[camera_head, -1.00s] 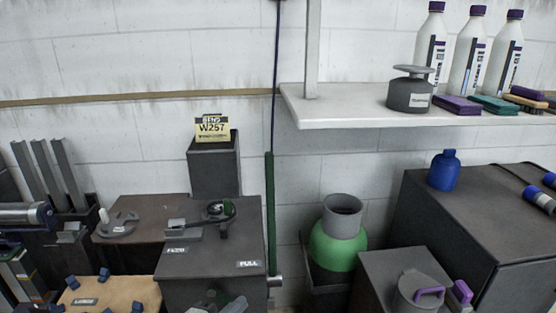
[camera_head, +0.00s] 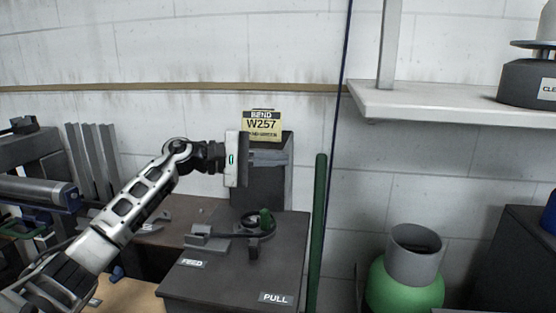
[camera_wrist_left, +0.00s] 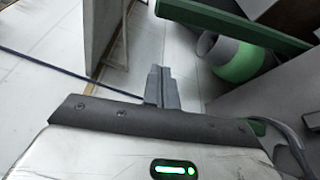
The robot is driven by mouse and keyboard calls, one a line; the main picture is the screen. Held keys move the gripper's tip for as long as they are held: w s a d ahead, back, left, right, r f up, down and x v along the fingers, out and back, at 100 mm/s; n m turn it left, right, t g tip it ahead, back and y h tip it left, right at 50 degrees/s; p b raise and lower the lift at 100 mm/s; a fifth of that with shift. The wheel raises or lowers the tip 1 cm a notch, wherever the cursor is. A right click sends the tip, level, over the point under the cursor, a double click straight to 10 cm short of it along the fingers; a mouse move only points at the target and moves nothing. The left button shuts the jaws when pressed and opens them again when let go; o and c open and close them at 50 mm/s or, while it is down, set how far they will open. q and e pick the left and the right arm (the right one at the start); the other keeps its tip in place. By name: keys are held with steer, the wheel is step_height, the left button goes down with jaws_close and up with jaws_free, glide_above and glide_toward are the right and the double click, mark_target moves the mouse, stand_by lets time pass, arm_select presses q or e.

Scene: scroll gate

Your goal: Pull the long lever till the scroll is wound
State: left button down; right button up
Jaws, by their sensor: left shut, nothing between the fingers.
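The long green lever (camera_head: 318,235) stands upright at the right side of the dark machine block (camera_head: 215,270), next to the PULL label (camera_head: 276,297). In the left wrist view a long green bar (camera_wrist_left: 235,24) slants across the top; it looks like the same lever. A dark curled piece with a small green knob (camera_head: 266,217) sits on the block's top; how far it is wound cannot be told. My left gripper (camera_head: 286,157) is shut and empty, in front of the post under the sign, left of the lever and apart from it. Its closed fingers show in the left wrist view (camera_wrist_left: 162,82). My right gripper is out of view.
A yellow BEND W257 sign (camera_head: 262,124) tops a dark post behind the gripper. A thin dark cord (camera_head: 343,60) hangs right of the lever. A white shelf (camera_head: 450,108) juts out at upper right, above a green and grey vessel (camera_head: 408,280). Wall space between is clear.

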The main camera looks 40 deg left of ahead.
arm_select(q)
steer(key=w+d+p, duration=0.1)
steer(key=d+p, duration=0.2)
steer(key=d, duration=0.3)
steer(key=shift+w+d+r, duration=0.2)
steer(key=shift+d, duration=0.15)
